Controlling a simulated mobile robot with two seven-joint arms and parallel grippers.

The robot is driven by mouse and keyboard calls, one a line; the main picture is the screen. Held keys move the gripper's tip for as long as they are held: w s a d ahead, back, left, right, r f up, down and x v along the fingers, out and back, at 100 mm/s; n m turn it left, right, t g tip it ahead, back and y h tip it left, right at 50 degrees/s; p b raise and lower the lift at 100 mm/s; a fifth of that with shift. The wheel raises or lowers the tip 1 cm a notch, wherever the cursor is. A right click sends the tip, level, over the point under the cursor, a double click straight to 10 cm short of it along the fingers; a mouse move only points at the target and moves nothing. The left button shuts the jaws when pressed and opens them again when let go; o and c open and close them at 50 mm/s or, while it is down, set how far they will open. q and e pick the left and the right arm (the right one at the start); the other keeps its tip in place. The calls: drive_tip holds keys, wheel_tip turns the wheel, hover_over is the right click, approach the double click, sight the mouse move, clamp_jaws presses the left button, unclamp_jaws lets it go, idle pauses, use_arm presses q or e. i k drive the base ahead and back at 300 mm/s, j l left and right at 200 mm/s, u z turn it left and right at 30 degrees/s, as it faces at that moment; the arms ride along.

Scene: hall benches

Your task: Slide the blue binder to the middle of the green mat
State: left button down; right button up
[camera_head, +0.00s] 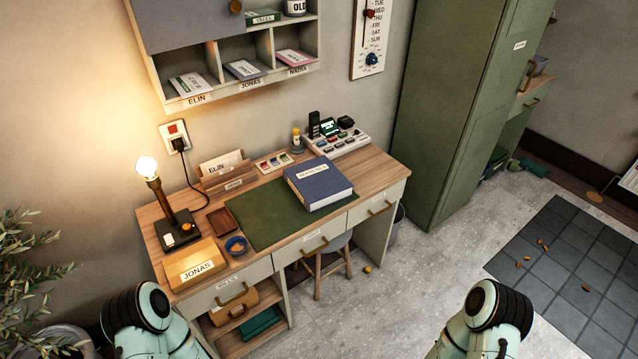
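The blue binder (325,191) lies flat on the desk with a white label on its cover. It covers the right end of the green mat (262,222), and its right side seems to reach past the mat's edge. The mat's left and middle parts are bare. Both of my arms come in at the bottom of the view, well short of the desk. Only arm links show there; neither gripper can be seen, and nothing of mine touches the binder.
Left of the mat are a lit lamp (171,219), a brown tray (222,220), a blue bowl (236,246) and a JONAS box (195,264). A card holder (226,180) and a device (337,140) stand behind. A stool (322,270) is partly under the desk.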

sight(318, 185)
drive_tip(key=i+l+u, duration=0.1)
drive_tip(key=u, duration=0.95)
drive_tip(key=l+u, duration=0.8)
drive_tip(key=l, duration=0.2)
drive_tip(key=l+u, duration=0.1)
drive_tip(key=l, duration=0.25)
drive_tip(key=k+l+u, duration=0.1)
drive_tip(key=l, duration=0.25)
drive_tip(key=k+l+u, duration=0.15)
drive_tip(key=l, duration=0.2)
